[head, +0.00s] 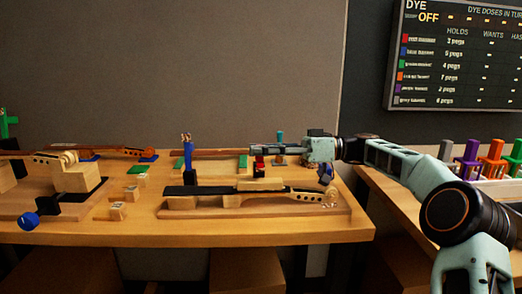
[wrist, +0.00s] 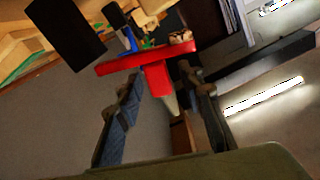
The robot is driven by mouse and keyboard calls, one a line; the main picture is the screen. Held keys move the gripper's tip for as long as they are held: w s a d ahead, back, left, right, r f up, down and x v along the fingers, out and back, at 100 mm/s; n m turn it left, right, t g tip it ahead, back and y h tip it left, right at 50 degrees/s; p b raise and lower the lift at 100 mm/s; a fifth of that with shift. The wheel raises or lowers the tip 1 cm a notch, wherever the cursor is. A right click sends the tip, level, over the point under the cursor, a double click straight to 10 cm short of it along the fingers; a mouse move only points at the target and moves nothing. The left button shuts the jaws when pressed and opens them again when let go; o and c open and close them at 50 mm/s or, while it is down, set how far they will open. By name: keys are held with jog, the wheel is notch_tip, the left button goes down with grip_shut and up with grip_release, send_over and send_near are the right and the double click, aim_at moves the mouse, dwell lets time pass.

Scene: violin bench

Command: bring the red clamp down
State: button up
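The red clamp (head: 259,167) stands upright at the back of the bench, near the far violin piece. In the wrist view its red T-shaped top (wrist: 152,60) lies just past my fingertips, with the stem pointing back between them. My gripper (head: 256,149) reaches in level from the right, its tips just above the red clamp. In the wrist view my gripper (wrist: 162,75) has its fingers apart on either side of the red stem, and a gap shows on the right side. The clamp's lower end is hidden in the wrist view.
Purple (head: 469,152) and orange (head: 493,153) clamps stand on the right bench. A dye board (head: 455,60) hangs above.

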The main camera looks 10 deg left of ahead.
notch_tip(320, 180, up, 10)
jog(key=shift+r, duration=0.1)
dwell(0.4)
